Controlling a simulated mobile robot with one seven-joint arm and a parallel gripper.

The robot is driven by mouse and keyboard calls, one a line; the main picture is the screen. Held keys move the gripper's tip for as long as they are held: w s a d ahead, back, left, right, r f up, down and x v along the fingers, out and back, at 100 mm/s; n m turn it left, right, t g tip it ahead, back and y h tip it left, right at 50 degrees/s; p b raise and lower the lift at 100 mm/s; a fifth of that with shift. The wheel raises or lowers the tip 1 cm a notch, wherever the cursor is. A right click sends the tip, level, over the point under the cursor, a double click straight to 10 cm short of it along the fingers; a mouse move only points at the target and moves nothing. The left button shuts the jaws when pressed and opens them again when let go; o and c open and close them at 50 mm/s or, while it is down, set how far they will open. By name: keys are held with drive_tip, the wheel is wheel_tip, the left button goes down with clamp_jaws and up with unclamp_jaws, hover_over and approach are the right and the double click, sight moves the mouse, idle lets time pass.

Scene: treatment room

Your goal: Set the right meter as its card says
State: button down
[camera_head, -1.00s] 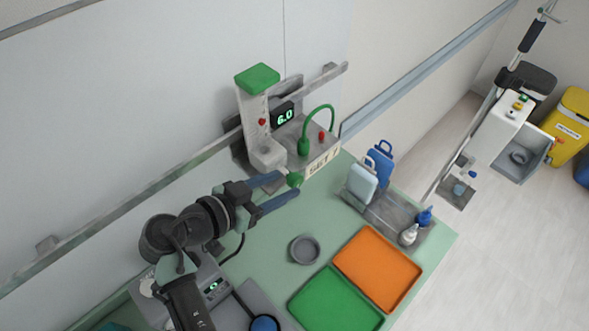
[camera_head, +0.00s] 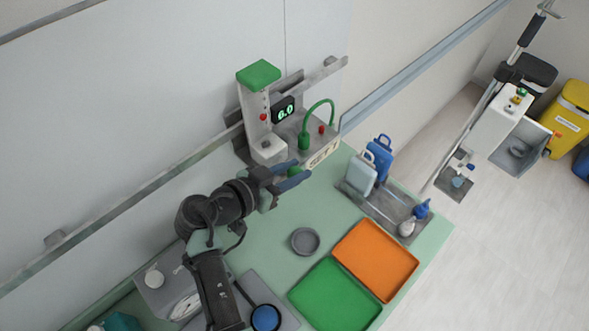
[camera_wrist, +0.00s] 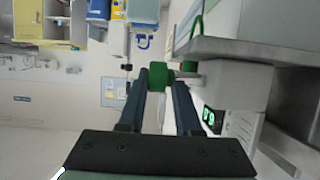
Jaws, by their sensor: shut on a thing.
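The meter (camera_head: 253,115) on the wall rail has a pale upright body, a green cap and a red dot. Its display (camera_head: 283,111) reads 6.0 in green. Its card (camera_head: 324,153) on the front edge begins "SET"; the number after it is hard to read now. A green knob (camera_head: 293,171) sits below the meter's front. My gripper (camera_head: 301,170) is shut on this knob, one blue-grey finger on each side. In the wrist view the green knob (camera_wrist: 160,77) lies between the fingertips, with the display (camera_wrist: 209,117) to the right, partly blocked.
A green hose (camera_head: 318,108) arches over the meter's base. On the green counter stand a grey bowl (camera_head: 305,241), an orange tray (camera_head: 406,262), a green tray (camera_head: 315,313), and a metal tray (camera_head: 390,221) with bottles. Bare counter lies between gripper and bowl.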

drive_tip(key=shift+s+d+f, duration=0.1)
drive_tip(key=shift+d+f, duration=0.05)
drive_tip(key=shift+f, duration=0.05)
drive_tip(key=shift+f+b, duration=0.2)
drive_tip(key=shift+b, duration=0.55)
drive_tip(key=b, duration=0.2)
drive_tip(key=shift+f+t+h+b, duration=0.2)
drive_tip(key=shift+t+h+b, duration=0.2)
drive_tip(key=shift+b, duration=1.25)
drive_tip(key=t+h+b, duration=0.1)
drive_tip(key=b, duration=0.5)
drive_tip(key=shift+s+h, duration=0.1)
drive_tip(key=shift+h, duration=0.3)
drive_tip(key=t+b, duration=0.1)
drive_tip(key=b, duration=0.2)
drive_tip(key=shift+r+h, duration=0.2)
drive_tip(key=shift+h, duration=0.2)
drive_tip(key=shift+r, duration=0.1)
